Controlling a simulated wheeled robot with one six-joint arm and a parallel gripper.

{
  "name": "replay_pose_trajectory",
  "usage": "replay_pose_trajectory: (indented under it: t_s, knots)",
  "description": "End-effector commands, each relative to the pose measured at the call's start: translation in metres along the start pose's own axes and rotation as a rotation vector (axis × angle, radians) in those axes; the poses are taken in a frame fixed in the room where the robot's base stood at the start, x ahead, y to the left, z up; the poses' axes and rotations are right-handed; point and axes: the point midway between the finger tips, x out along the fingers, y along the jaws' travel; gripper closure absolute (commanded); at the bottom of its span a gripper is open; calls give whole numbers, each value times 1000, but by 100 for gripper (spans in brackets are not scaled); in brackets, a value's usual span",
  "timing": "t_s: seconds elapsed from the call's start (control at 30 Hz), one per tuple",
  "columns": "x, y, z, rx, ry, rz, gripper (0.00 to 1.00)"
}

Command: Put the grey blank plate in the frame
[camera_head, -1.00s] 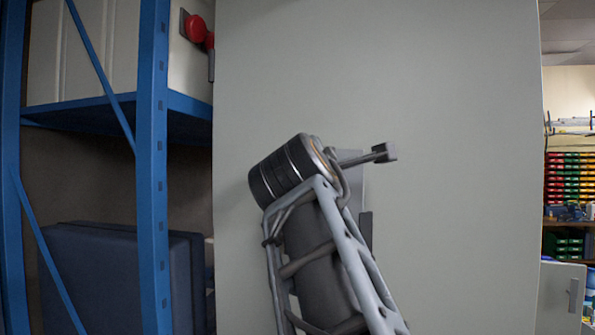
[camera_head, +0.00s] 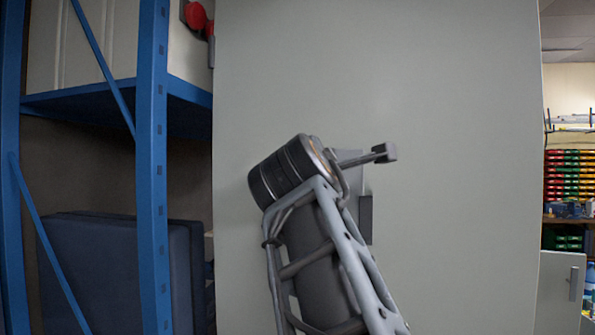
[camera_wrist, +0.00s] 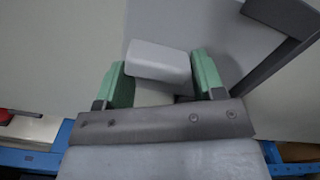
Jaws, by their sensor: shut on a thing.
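Behind the piece is a flat grey panel (camera_wrist: 225,30) on the paler wall. A dark bar with a corner, perhaps part of the frame (camera_wrist: 284,14), stands at the upper right, apart from the piece. A grey panel (camera_head: 350,165) and a dark upright bar (camera_head: 366,218) show just right of my arm.
A large plain pale wall (camera_head: 460,130) fills the middle. A blue shelf rack (camera_head: 153,170) stands at the left, with dark blue cases (camera_head: 110,270) below. Coloured bins (camera_head: 568,178) and a pale cabinet (camera_head: 560,290) are at the far right.

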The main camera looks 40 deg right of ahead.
Motion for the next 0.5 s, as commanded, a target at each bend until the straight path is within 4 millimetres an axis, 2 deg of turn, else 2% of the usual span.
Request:
replay_pose_trajectory:
  t_s: [0.33, 0.37, 0.5]
  knots:
    - [0, -3, -2, 0, -1, 2, 79]
    - [0, -3, -2, 0, -1, 2, 34]
    - [0, -3, -2, 1, -1, 1, 21]
